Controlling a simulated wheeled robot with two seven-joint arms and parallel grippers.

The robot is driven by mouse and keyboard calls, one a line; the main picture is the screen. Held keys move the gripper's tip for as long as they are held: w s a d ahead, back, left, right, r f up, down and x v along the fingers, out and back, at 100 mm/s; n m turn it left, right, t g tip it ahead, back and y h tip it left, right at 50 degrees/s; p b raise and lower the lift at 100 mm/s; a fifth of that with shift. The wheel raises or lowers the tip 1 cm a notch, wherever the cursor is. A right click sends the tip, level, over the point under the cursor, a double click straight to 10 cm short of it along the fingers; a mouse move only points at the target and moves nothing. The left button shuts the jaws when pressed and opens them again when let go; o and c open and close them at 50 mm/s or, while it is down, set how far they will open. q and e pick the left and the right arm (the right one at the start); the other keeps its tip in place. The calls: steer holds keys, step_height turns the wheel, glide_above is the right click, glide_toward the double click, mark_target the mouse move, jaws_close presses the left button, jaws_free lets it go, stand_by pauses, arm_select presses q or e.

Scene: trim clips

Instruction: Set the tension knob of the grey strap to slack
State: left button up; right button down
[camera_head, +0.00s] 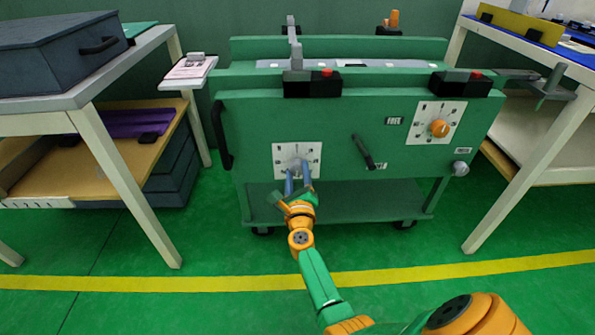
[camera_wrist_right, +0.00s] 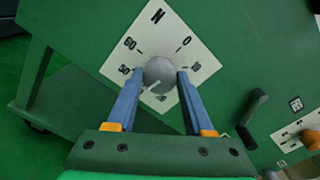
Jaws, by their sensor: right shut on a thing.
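The grey tension knob (camera_wrist_right: 160,72) sits at the middle of a white dial plate (camera_head: 283,150) on the left of the green cart's front panel. The plate shows numbers and an N in the right wrist view (camera_wrist_right: 153,33). My right gripper (camera_head: 297,178) reaches the knob from below, its two blue fingers on either side of it. In the right wrist view the gripper (camera_wrist_right: 161,82) is shut on the knob. A light pointer mark shows on the knob's face, but its exact setting is hard to read. My left gripper is in neither view.
An orange knob (camera_head: 439,128) on a second white dial plate (camera_head: 418,132) is at the panel's right. A dark lever (camera_head: 363,152) juts out between the dials. A black handle (camera_head: 221,135) is on the cart's left edge. Tables stand at both sides; the floor in front is clear.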

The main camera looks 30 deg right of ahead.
steer(key=n+p, duration=0.1)
steer(key=n, duration=0.2)
steer(key=shift+n, duration=0.3)
steer(key=n+p, duration=0.1)
steer(key=n, duration=0.2)
steer(key=shift+n, duration=0.3)
steer(key=n+p, duration=0.1)
steer(key=n, duration=0.2)
steer(key=shift+n, duration=0.4)
steer(key=n+p, duration=0.1)
steer(key=n, duration=0.2)
steer(key=shift+n, duration=0.3)
steer(key=n+p, duration=0.1)
steer(key=n, duration=0.5)
steer(key=shift+f+p, duration=0.1)
steer(key=shift+p, duration=0.2)
steer(key=n, duration=0.6)
steer(key=shift+n+p, duration=0.3)
steer(key=shift+p, duration=0.05)
steer(key=n, duration=0.4)
steer(key=shift+n, duration=0.3)
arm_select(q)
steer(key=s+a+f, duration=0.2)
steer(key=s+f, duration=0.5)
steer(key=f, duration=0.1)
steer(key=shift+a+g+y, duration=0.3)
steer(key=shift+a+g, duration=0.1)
arm_select(e)
steer(key=n, duration=0.5)
steer(key=shift+n, duration=0.4)
